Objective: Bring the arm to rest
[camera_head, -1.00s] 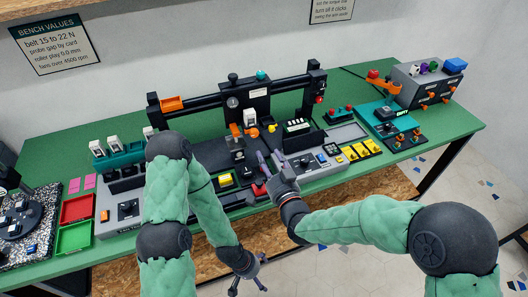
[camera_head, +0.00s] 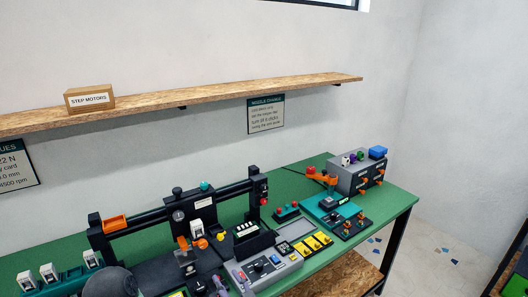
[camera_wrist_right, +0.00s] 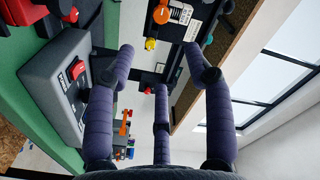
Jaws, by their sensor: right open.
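A grey panel with a red switch (camera_wrist_right: 76,70) lies left of the fingers there.
The green bench (camera_head: 385,212) carries the printer frame, a grey control panel (camera_head: 268,268), yellow blocks (camera_head: 312,243), a teal device (camera_head: 332,204) and a grey box (camera_head: 357,174). A wooden shelf (camera_head: 220,96) above holds a STEP MOTORS box (camera_head: 90,100). Floor is open at right.

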